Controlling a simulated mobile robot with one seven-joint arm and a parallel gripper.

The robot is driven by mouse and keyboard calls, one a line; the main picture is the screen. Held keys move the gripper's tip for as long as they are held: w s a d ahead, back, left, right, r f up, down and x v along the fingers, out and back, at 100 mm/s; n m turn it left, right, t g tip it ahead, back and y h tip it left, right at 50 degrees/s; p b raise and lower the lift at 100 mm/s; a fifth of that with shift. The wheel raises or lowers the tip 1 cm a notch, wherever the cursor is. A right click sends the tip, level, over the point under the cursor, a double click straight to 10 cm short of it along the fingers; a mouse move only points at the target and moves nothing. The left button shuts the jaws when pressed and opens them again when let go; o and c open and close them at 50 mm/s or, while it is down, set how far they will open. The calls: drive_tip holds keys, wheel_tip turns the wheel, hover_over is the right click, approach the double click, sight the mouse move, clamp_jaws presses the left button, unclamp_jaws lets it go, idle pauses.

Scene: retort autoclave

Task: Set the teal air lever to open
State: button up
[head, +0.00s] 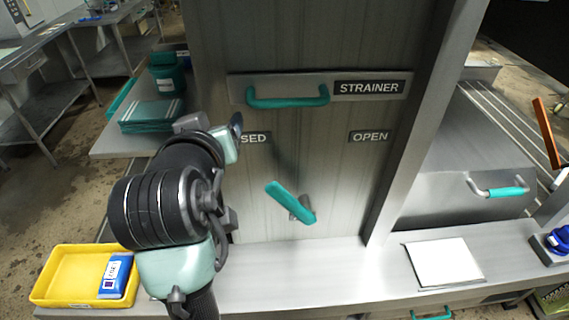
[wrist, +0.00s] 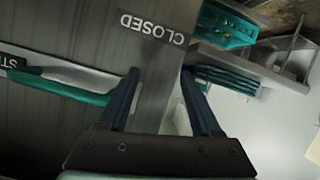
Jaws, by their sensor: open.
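The teal lever (head: 290,202) sits on the grey upright panel, below the CLOSED and OPEN labels. It slants up and left from its pivot, toward the CLOSED label (wrist: 152,27), which my arm partly covers in the head view. The OPEN label (head: 370,136) is up and right of the lever. My gripper (wrist: 160,78) is open and empty near the panel's left edge, up and left of the lever and apart from it. The wrist view is turned over and does not show the lever.
The teal STRAINER handle (head: 288,97) is above the lever; it passes beside a finger in the wrist view (wrist: 65,90). A steel ledge (head: 330,262) runs below, with a yellow tray (head: 75,262) and a white sheet (head: 443,262). Teal trays (head: 152,115) stand behind at left.

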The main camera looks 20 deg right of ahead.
wheel_tip(320, 180, down, 4)
drive_tip(key=s+d+g+h+p, duration=0.1)
drive_tip(key=d+g+h, duration=0.1)
drive_tip(key=g, duration=0.3)
drive_tip(key=m+g+h, duration=0.1)
drive_tip(key=g, duration=0.5)
approach(280, 198)
drive_tip(key=p+x, duration=0.2)
drive_tip(key=x, duration=1)
clamp_jaws()
drive_tip(key=shift+r, duration=0.1)
